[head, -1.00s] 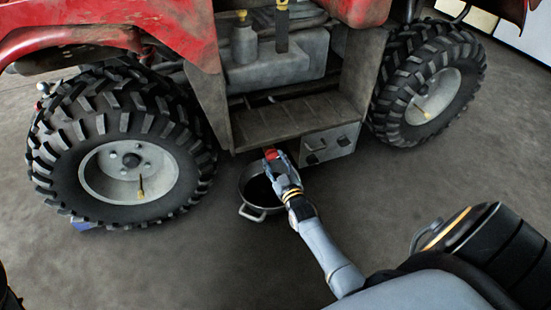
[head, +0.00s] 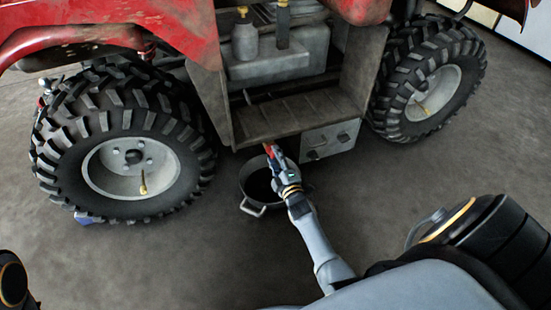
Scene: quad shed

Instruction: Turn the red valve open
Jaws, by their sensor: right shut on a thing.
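The red valve (head: 269,149) shows as a small red piece under the lower edge of the quad's footwell, above a dark pan. My right gripper (head: 273,156) is at the valve and shut on it; its fingers hide much of the valve. My right arm reaches up to it from the lower right. The dark round pan (head: 252,202) stands on the floor beneath, partly hidden by my gripper and arm. My left gripper is not in view.
The red quad (head: 170,25) fills the top, with a large left tyre (head: 60,165) and a right tyre (head: 398,108). A grey box with dark knobs (head: 330,140) hangs right of the valve. The floor (head: 150,265) in front is clear.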

